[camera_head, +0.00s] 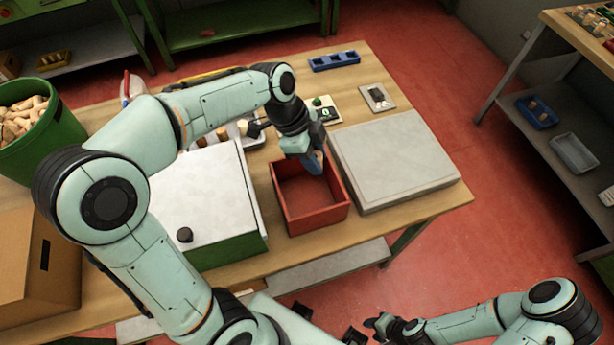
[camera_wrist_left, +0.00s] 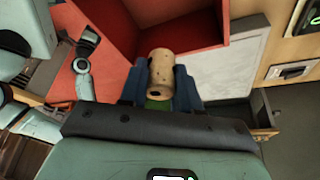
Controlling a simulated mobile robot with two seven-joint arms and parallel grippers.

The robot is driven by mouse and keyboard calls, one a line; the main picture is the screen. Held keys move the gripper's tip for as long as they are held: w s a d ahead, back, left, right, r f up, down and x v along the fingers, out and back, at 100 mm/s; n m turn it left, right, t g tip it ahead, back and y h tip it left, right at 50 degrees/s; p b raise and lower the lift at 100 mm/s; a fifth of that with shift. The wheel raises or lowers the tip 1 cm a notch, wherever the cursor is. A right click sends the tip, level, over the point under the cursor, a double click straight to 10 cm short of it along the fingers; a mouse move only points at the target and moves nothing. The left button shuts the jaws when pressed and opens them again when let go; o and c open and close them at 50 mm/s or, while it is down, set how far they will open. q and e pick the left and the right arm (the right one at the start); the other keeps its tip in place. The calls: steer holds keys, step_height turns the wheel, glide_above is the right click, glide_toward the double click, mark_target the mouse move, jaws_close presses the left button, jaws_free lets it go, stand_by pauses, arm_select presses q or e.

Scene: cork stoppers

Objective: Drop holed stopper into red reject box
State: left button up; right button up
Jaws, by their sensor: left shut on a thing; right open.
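The red reject box (camera_head: 311,222) stands on the wooden table, open at the top, between a white-topped box and a grey slab. My left gripper (camera_head: 316,164) is over the back part of the red box. In the left wrist view it is shut on a tan cork stopper (camera_wrist_left: 160,73), with a blue finger on each side. The stopper has dark marks and a dark hole in its near end. The red box also shows in the left wrist view (camera_wrist_left: 194,27), beyond the stopper. My right gripper (camera_head: 362,330) is low at the bottom of the head view, open and away from the table.
A white-topped green box (camera_head: 204,199) stands left of the red box. A grey slab (camera_head: 393,160) lies to its right. Behind are a tray of stoppers, a small display (camera_head: 326,113) and a blue rack (camera_head: 334,61). A green bin of corks (camera_head: 42,140) is at far left.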

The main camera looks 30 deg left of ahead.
arm_select(q)
steer(key=shift+s+f, duration=0.1)
steer(key=shift+f, duration=0.3)
step_height(320, 180, down, 5)
steer(key=b, duration=0.3)
arm_select(e)
steer(key=s+f, duration=0.2)
steer(key=f, duration=0.2)
steer(key=shift+s+f, duration=0.1)
steer(key=shift+s, duration=0.3)
arm_select(q)
steer(key=o, duration=1.1)
steer(key=shift+c, duration=0.2)
steer(key=p+v, duration=0.1)
steer(key=v, duration=1.2)
steer(key=shift+r, duration=0.2)
arm_select(e)
steer(key=shift+w+r, duration=0.5)
steer(key=shift+r, duration=0.4)
arm_select(q)
steer(key=shift+s+f, duration=0.1)
arm_select(e)
steer(key=shift+d, duration=0.1)
